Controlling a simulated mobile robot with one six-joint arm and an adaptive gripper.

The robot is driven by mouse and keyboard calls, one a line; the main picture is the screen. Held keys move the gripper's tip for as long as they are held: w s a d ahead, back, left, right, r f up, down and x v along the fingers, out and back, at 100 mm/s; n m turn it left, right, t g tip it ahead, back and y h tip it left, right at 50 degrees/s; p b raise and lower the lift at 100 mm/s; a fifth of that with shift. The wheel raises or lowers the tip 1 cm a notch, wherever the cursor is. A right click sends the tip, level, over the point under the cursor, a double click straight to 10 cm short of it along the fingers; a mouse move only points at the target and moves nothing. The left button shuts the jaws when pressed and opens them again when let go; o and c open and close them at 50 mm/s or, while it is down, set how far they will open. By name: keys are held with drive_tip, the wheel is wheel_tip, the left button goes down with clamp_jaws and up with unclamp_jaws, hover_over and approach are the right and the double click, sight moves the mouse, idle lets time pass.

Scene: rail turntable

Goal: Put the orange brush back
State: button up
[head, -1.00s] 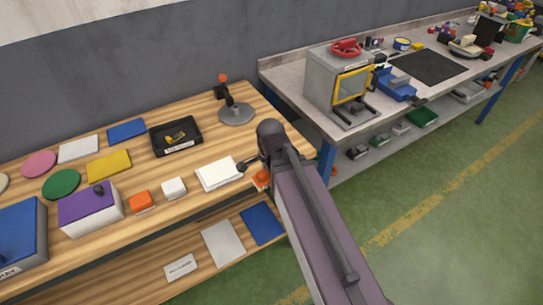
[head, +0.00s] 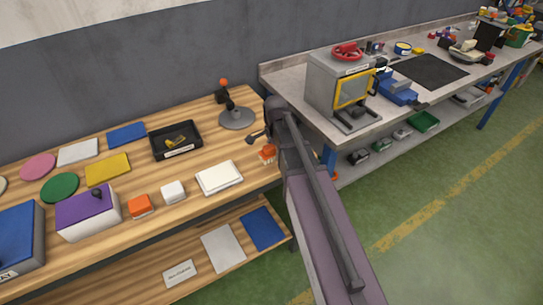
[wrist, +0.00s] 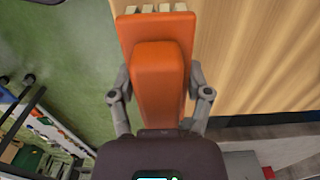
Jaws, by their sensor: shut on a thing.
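The orange brush (wrist: 160,80) fills the middle of the wrist view, with its pale bristles at the top. My gripper (wrist: 161,92) is shut on it, one finger on each side of the handle. In the head view the orange brush (head: 268,153) shows small beside my gripper (head: 262,143), over the right front end of the wooden bench (head: 190,218). My arm partly hides that area. I cannot tell the brush's exact height over the bench.
A thick white pad (head: 219,178) lies left of the brush. A black tray (head: 175,140) and a grey round stand (head: 237,117) are behind. A grey bench (head: 290,82) with a boxy machine (head: 340,92) stands right. Small blocks and flat coloured pieces occupy the wooden bench's left.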

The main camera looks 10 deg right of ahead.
drive_tip(key=shift+w+d, duration=0.15)
drive_tip(key=shift+w, duration=0.15)
drive_tip(key=shift+w, duration=0.1)
drive_tip(key=shift+w+f, duration=0.1)
drive_tip(key=shift+w, duration=0.15)
drive_tip(key=shift+w+d+f+b, duration=0.2)
drive_tip(key=shift+w+f+b, duration=0.1)
drive_tip(key=shift+f+b, duration=1.5)
drive_tip(key=shift+b, duration=0.05)
drive_tip(key=shift+f, duration=0.15)
drive_tip(key=o, duration=1)
drive_tip(key=shift+r, duration=0.25)
